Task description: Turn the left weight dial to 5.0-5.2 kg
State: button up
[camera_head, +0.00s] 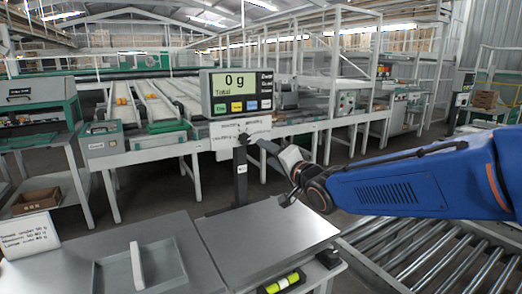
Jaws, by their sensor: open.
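The weighing display (237,93) reads "0 g Total" and stands on a dark post above a flat steel weighing plate (268,238). Below the display is a white panel (222,133) with small dark marks. A small dark knob-like shape (243,138) sits in front of this panel; I cannot tell whether it is the left weight dial or which value it points to. My gripper (262,147) reaches in from the right, just right of the post and close to the panel. It is open; its fingertips are small and dark, and contact cannot be told.
A grey tray (96,283) lies on the bench left of the weighing plate, beside a printed card (28,236). A yellow-green level (283,283) lies at the plate's front edge. A roller conveyor (430,259) runs at the right. Sorting lanes (150,100) stand behind.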

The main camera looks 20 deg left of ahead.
jog(key=shift+v, duration=1.95)
jog(key=shift+w+d, duration=0.1)
jog(key=shift+d, duration=0.05)
jog(key=s+d+f+h, duration=0.1)
jog(key=d+f+h, duration=0.2)
jog(key=d, duration=0.7)
jog(key=s+d+f+h, duration=0.2)
jog(key=d+h, duration=0.2)
jog(key=d, duration=0.7)
jog(key=s+d+f+h, duration=0.1)
jog(key=d+f+h, duration=0.2)
jog(key=d, duration=0.7)
jog(key=s+d+f+g+h, duration=0.1)
jog(key=s+d+f, duration=0.3)
jog(key=s, duration=0.4)
jog(key=s+d+f+n+g+h, duration=0.1)
jog(key=s+d+f+g, duration=0.2)
jog(key=s+d, duration=0.4)
jog(key=s+d+f+n+g+h, duration=0.1)
jog(key=s+d+f+g, duration=0.2)
jog(key=s, duration=0.7)
jog(key=d+f, duration=0.2)
jog(key=d, duration=0.1)
jog(key=shift+s+d+h, duration=0.25)
jog(key=shift+s+h, duration=0.05)
jog(key=shift+s, duration=0.1)
